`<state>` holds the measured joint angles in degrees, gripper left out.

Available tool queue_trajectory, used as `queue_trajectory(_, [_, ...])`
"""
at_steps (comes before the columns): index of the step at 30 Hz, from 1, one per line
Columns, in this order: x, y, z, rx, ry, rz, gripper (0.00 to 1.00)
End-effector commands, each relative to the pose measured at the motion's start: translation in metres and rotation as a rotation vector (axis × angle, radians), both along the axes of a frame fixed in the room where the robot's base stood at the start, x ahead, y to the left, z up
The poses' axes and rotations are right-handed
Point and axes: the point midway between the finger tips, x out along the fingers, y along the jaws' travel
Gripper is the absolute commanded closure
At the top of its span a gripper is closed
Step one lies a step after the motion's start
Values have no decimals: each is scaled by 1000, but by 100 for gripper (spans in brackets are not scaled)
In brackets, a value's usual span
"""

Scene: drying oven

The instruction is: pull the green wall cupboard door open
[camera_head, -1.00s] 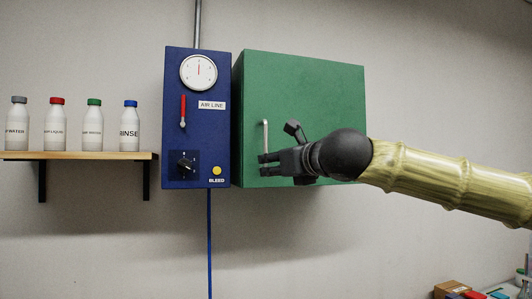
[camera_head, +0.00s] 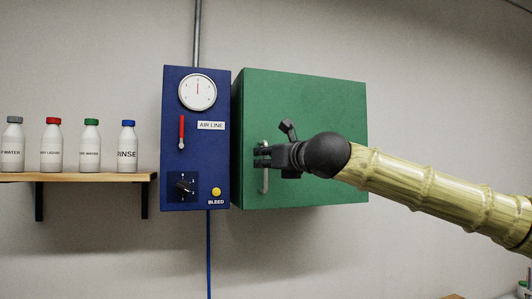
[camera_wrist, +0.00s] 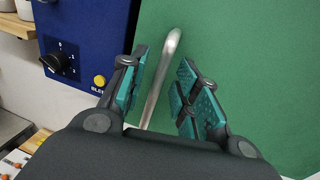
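The green wall cupboard (camera_head: 320,110) hangs on the wall right of the blue air-line box. Its door looks shut in the head view. A pale metal bar handle (camera_head: 265,183) stands upright near the door's left edge. My gripper (camera_head: 258,157) is at the handle's middle, reaching in from the right. In the wrist view my gripper (camera_wrist: 158,92) is open, with the handle (camera_wrist: 162,75) between its teal-padded fingers. The green door (camera_wrist: 245,50) fills the background.
The blue air-line box (camera_head: 196,130) with gauge, red lever, black knob and yellow button stands close left of the cupboard. A wooden shelf (camera_head: 80,177) with several bottles is farther left. The wall below the cupboard is clear.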

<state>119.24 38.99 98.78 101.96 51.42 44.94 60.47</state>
Motion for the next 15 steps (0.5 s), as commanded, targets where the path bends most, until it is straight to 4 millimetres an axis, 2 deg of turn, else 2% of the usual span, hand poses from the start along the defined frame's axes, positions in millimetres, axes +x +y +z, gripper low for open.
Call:
queue_trajectory(6, [10,5,0,0,0,-1,69])
queue_trajectory(14, [10,5,-1,-1,0,-1,69])
queue_trajectory(15, [10,5,-1,-1,0,-1,76])
